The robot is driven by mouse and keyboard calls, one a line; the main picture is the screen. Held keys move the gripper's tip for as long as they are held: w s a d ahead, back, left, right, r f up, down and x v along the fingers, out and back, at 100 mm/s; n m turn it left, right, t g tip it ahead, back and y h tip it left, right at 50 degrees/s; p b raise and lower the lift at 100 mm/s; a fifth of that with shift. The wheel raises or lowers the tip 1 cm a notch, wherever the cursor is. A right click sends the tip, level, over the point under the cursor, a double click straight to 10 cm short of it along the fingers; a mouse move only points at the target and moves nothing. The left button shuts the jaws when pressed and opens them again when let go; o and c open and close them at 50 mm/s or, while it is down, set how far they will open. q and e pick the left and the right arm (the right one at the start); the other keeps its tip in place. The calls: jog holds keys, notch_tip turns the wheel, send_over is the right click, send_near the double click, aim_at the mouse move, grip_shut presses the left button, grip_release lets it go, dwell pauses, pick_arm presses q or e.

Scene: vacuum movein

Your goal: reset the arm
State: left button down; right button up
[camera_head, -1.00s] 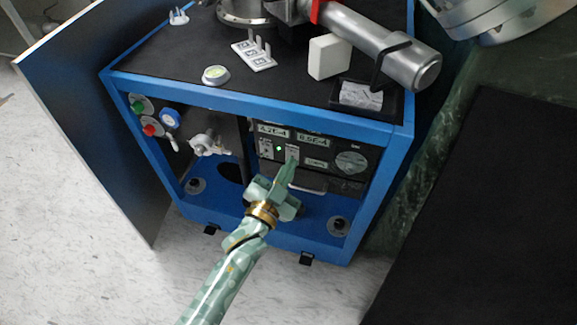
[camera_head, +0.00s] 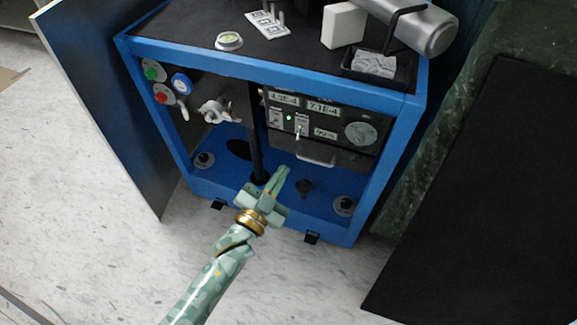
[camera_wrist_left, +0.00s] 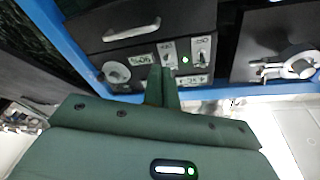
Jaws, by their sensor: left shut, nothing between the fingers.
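My left gripper (camera_head: 279,180) is shut and empty. Its green arm comes in from the lower part of the head view. The fingertips stand in front of the open blue cabinet (camera_head: 265,68), below the control panel (camera_head: 320,117) and apart from it. The panel has two number displays, toggle switches, a lit green light and a round dial. In the left wrist view the closed fingers (camera_wrist_left: 161,88) point toward the panel (camera_wrist_left: 125,58), which appears upside down. My right gripper is not in view.
A cabinet door (camera_head: 105,100) stands open on the left. Green and red buttons and a blue gauge (camera_head: 181,83) sit inside at the left, near a metal valve (camera_head: 217,111). A metal cylinder (camera_head: 425,27) lies on top. A black panel (camera_head: 490,190) is at the right. The floor in front is clear.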

pick_arm(q)
jog(key=shift+s+a+f, duration=0.2)
jog(key=shift+s+f, duration=0.05)
jog(key=shift+s, duration=0.05)
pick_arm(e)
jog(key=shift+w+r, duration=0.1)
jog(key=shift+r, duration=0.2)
